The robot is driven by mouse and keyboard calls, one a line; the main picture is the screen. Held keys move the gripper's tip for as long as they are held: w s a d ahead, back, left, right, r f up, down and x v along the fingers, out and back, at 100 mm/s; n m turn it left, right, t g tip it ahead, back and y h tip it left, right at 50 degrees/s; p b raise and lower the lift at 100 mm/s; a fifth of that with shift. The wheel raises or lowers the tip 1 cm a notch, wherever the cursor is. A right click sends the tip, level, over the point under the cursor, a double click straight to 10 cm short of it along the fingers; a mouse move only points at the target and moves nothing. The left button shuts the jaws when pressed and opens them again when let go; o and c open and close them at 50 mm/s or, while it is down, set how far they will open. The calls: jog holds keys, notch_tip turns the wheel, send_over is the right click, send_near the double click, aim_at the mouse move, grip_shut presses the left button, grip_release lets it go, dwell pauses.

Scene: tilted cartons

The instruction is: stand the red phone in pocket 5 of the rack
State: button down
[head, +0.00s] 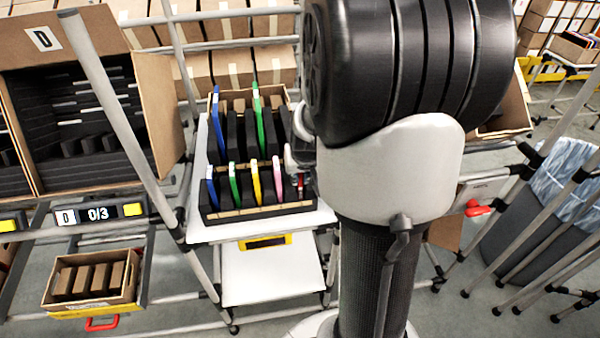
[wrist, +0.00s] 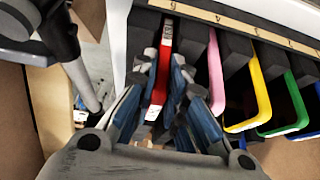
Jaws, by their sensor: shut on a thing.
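The red phone (wrist: 161,78) is between the fingers of my gripper (wrist: 164,70) in the wrist view. The gripper is shut on it. The phone's far end lies between two dark dividers of the rack (wrist: 243,18), in the end pocket beside the pink phone (wrist: 215,65). Whether it rests on the pocket floor cannot be told. In the head view a sliver of the red phone (head: 300,183) shows at the right end of the front row of the rack (head: 262,211). My arm hides much of that end and most of the gripper.
The front row also holds a yellow phone (head: 256,185), a green phone (head: 234,186) and a blue phone (head: 211,187). Blue (head: 217,120) and green (head: 259,118) items stand in the back row. An open carton marked D (head: 160,110) and a grey post (head: 115,110) stand left.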

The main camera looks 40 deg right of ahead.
dwell(0.3)
jog(key=c, duration=1.5)
grip_release()
jog(key=shift+c, duration=0.2)
jog(key=v, duration=1.2)
jog(key=shift+r, duration=0.1)
notch_tip(320, 180, up, 7)
jog(key=p, duration=0.5)
jog(key=shift+p, duration=0.35)
